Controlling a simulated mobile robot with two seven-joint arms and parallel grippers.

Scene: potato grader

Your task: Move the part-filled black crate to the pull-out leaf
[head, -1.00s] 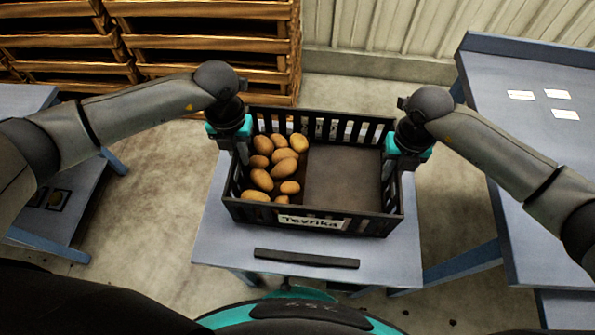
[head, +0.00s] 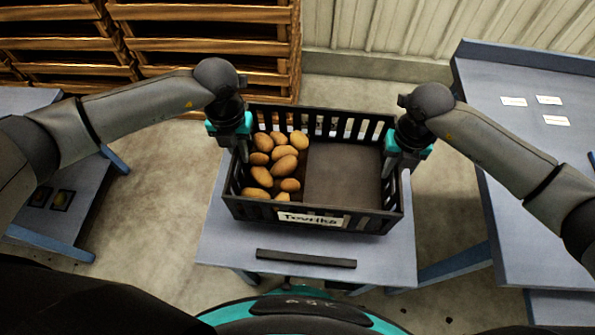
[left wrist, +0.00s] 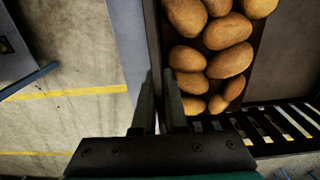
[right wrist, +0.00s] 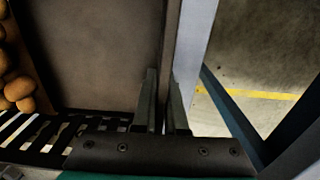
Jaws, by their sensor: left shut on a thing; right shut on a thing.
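The black crate (head: 312,222) has slatted walls and a white label. Potatoes (head: 284,165) lie in its left part, and a flat dark panel (head: 343,176) covers the right part. My left gripper (head: 243,153) is shut on the crate's left wall, which also shows in the left wrist view (left wrist: 153,40). My right gripper (head: 391,163) is shut on the right wall, also seen in the right wrist view (right wrist: 171,45). The crate looks level, above a small blue-grey surface (head: 225,250). I cannot tell whether that surface is the pull-out leaf.
A dark strip (head: 306,258) lies along the small surface's front. A blue-grey bench (head: 520,170) with a raised back edge and white cards (head: 549,100) stands at the right. Another bench (head: 25,100) is at the left. Wooden crates (head: 215,45) are stacked behind. Bare floor lies between.

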